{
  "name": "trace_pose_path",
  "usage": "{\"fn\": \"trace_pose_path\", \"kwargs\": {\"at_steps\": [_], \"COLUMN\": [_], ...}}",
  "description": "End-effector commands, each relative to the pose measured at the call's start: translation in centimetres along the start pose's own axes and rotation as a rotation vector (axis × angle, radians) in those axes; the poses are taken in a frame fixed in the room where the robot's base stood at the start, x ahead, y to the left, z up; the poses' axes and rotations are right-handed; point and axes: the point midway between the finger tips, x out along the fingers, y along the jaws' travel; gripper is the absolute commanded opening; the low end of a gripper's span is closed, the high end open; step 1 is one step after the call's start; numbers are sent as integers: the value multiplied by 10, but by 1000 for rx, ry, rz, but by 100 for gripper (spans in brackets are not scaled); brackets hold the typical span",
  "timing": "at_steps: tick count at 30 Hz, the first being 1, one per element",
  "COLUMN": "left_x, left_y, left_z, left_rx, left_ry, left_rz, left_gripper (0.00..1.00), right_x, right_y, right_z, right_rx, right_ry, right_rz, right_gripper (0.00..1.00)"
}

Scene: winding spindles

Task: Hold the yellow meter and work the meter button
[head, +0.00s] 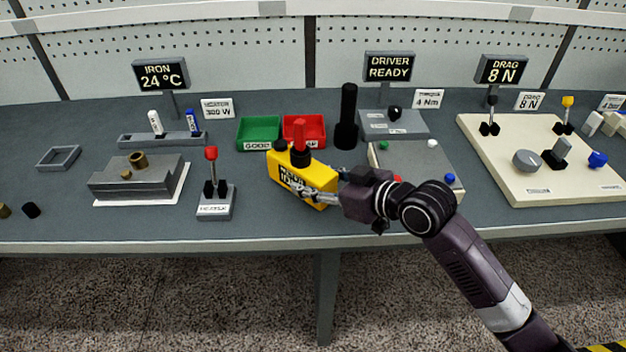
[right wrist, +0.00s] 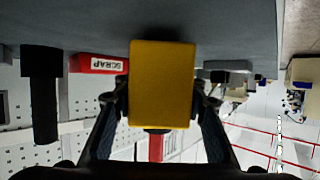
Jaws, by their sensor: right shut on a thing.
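The yellow meter (head: 312,172) is near the front middle of the bench, its labelled face towards the front. A red cylinder (head: 300,132) on a black collar and a small black knob (head: 280,145) stand on its top; I cannot tell which is the meter button. My right gripper (head: 322,192) reaches in from the right and is shut on the meter. In the right wrist view the meter (right wrist: 162,84) sits between both fingers. I cannot tell whether it touches the bench. My left gripper is not in view.
Behind the meter are a green GOOD bin (head: 259,131), a red scrap bin (head: 316,134) and a tall black post (head: 347,115). A red-tipped lever stand (head: 215,200) is left of it. A grey panel (head: 435,160) with coloured knobs lies right, partly behind my arm.

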Motion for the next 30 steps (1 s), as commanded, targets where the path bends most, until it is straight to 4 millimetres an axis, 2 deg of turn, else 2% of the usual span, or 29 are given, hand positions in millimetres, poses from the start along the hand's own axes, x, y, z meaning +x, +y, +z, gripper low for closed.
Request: {"fn": "trace_pose_path", "kwargs": {"at_steps": [30], "left_x": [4], "left_y": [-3], "left_z": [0], "left_rx": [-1], "left_ry": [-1], "left_rz": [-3], "left_gripper": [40], "right_x": [4], "right_y": [0], "right_z": [10], "right_rx": [-1], "right_ry": [3], "right_rz": [0], "right_gripper": [3]}}
